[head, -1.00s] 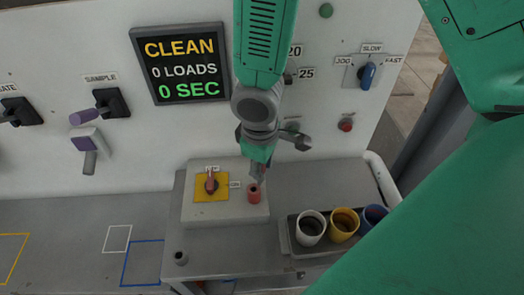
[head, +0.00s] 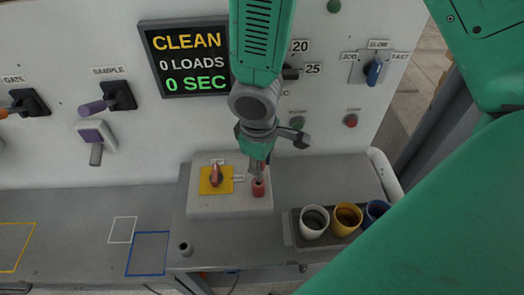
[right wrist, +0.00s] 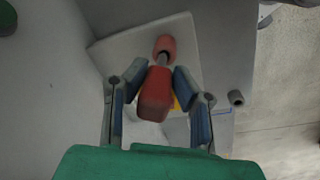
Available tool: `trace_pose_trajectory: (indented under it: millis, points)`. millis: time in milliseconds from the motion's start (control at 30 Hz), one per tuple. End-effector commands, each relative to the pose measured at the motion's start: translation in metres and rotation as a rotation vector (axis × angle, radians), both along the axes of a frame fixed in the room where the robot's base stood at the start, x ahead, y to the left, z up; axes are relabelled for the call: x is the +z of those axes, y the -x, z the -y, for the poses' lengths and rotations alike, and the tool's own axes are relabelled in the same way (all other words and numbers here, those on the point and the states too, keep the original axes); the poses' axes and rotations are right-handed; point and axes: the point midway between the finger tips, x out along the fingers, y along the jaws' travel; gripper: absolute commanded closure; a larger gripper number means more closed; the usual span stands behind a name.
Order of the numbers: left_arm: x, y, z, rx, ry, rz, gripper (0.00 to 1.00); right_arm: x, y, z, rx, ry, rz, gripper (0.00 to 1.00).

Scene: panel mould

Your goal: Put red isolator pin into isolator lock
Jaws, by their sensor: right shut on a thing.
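The red isolator pin has a red block handle (right wrist: 156,92) and a short grey shaft (right wrist: 162,60) in the right wrist view. My right gripper (right wrist: 160,82) is shut on the handle, one finger on each side. The shaft points at the isolator lock, a red hollow cylinder (right wrist: 166,45), and its tip meets the mouth in that view. I cannot tell whether the tip is inside or just above. In the head view the red lock (head: 258,188) stands on a pale box, right below my right gripper (head: 257,170), which hides the pin. My left gripper is out of view.
A rotary switch (head: 215,175) on a yellow plate (head: 208,188) sits left of the lock on the pale box (head: 200,208). A tray (head: 291,238) with white, yellow and blue cups stands to the right. The upright panel (head: 110,145) with levers and a display rises behind.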

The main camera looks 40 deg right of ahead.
Motion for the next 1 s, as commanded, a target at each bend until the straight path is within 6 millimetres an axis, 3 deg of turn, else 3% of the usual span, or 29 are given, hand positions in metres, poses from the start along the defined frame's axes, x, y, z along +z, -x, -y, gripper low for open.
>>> trace_pose_trajectory:
  millis: [1000]
  points:
    - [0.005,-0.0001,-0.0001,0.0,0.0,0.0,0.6,0.0004,-0.0003,0.0006,0.001,0.0,0.0,1.0]
